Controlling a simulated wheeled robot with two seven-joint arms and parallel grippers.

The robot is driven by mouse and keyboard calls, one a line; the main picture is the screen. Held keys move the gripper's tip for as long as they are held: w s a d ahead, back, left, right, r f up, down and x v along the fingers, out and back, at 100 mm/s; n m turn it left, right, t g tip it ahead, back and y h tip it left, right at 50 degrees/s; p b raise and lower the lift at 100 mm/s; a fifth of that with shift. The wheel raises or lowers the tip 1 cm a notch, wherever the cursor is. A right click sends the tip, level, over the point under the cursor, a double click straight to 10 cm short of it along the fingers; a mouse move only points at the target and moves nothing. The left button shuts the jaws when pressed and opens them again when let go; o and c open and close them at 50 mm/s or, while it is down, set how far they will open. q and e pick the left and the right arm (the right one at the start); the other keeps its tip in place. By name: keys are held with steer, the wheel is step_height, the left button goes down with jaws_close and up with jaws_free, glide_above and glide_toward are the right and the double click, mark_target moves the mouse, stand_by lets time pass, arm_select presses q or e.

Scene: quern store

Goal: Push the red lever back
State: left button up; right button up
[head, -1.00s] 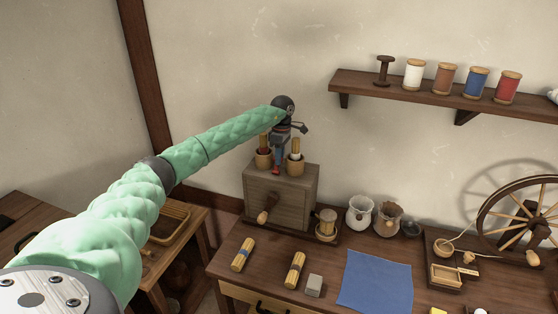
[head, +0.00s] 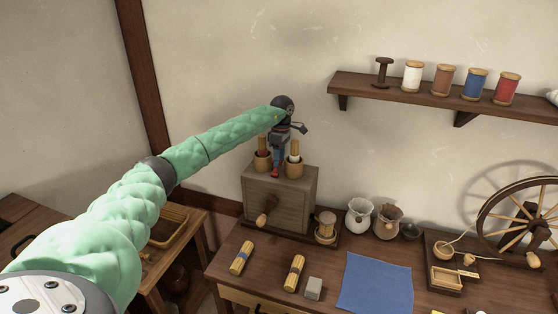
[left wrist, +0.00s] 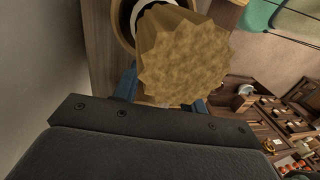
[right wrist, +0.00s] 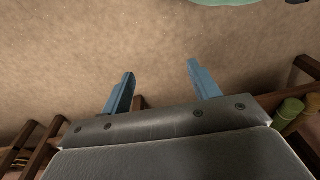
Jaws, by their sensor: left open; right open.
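A grey-brown wooden box (head: 292,208) with a crank on its front stands on the table in the head view. Two wooden cups, a left one (head: 263,163) and a right one (head: 294,170), sit on its top with ridged bundles in them. A small red piece, apparently the red lever (head: 275,174), shows low between the cups. My left gripper (head: 277,164) points down between the cups, its fingers just above the red piece; contact cannot be told. In the left wrist view a ridged bundle (left wrist: 185,60) hides the space between its fingers. My right gripper (right wrist: 162,85) is open and empty.
Yellow bundles (head: 241,258), a grey block (head: 313,288) and a blue cloth (head: 375,283) lie on the table. Jars (head: 360,216) and a spinning wheel (head: 522,215) stand to the right. A shelf (head: 440,95) with spools hangs above.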

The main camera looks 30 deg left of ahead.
arm_select(q)
step_height(320, 180, up, 7)
steer(key=w+b, duration=0.1)
steer(key=b, duration=0.1)
steer(key=shift+w+a, duration=0.15)
arm_select(e)
step_height(320, 180, up, 10)
steer(key=w+a, duration=0.1)
steer(key=w, duration=0.1)
steer(key=shift+w+a, duration=0.25)
steer(key=shift+a, duration=0.15)
arm_select(q)
steer(key=shift+f, duration=0.15)
